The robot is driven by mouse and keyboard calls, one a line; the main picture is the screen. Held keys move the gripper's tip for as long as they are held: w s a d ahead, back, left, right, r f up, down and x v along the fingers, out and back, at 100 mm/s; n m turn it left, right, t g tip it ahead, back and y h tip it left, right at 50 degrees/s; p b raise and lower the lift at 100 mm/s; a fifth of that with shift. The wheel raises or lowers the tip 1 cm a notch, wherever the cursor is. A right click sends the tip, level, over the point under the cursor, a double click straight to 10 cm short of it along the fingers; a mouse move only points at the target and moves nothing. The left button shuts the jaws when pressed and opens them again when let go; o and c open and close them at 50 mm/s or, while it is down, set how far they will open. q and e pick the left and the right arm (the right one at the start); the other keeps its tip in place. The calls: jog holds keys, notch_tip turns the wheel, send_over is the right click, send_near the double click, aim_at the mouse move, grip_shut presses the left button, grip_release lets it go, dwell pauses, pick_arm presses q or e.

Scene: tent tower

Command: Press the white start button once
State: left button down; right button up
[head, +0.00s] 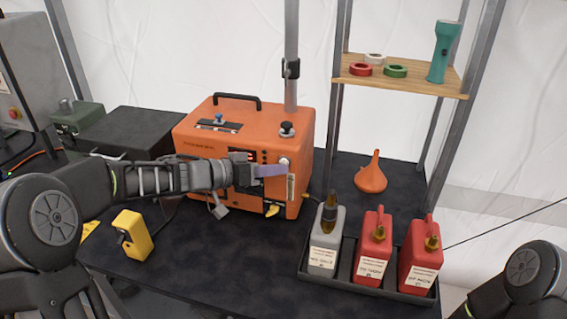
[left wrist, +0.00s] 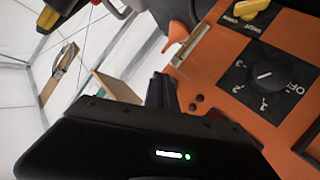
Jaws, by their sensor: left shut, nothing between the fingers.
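An orange machine (head: 190,138) stands on the dark table in the head view; its orange front panel fills the right of the left wrist view (left wrist: 225,70). A small whitish round button (head: 283,162) shows on the panel, just above the tip of my left gripper (head: 272,171). The left gripper's fingers are shut and empty, and they reach across the panel. Whether they touch the button I cannot tell. In the left wrist view the shut fingers (left wrist: 162,92) show dark, and no white button is visible. My right gripper is out of view.
The panel carries a black dial (left wrist: 265,75) and a yellow knob (left wrist: 250,10). A yellow device (head: 133,235) stands at the front left. A tray (head: 318,276) holds one grey and two red canisters. An orange funnel (head: 371,175) stands behind, below a wooden shelf (head: 405,82).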

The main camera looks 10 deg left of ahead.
pick_arm(q)
jog(key=shift+w+p, duration=0.35)
jog(key=shift+p, duration=0.05)
dwell(0.4)
jog(key=shift+s+p, duration=0.35)
jog(key=shift+s, duration=0.5)
jog(key=shift+s+a+p, duration=0.2)
jog(key=shift+s+p, duration=0.55)
jog(key=shift+s, duration=1.75)
